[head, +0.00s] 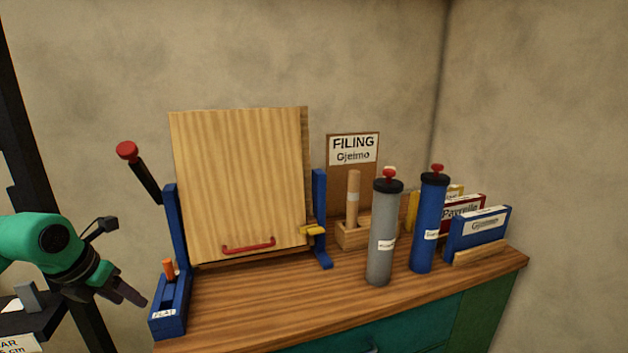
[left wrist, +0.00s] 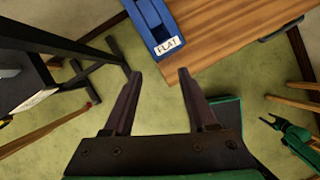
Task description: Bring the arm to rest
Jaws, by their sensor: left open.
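My left gripper (head: 127,294) is at the left of the head view, just left of the blue bracket labelled FLAT. It also shows in the left wrist view (left wrist: 158,75), with its two fingers apart and nothing between them. The blue FLAT bracket (head: 169,312) stands at the left front corner of the wooden-topped cabinet (head: 260,310); it is also at the top of the wrist view (left wrist: 155,25). A tilted wooden board (head: 240,180) with a red handle stands between blue uprights.
A grey tube (head: 384,235) and a blue tube (head: 429,225) stand on the cabinet top. Behind are a FILING board (head: 353,150) and several labelled folders (head: 480,232). A lever with a red knob (head: 127,150) rises left of the board. Open floor (left wrist: 120,60) lies below my gripper.

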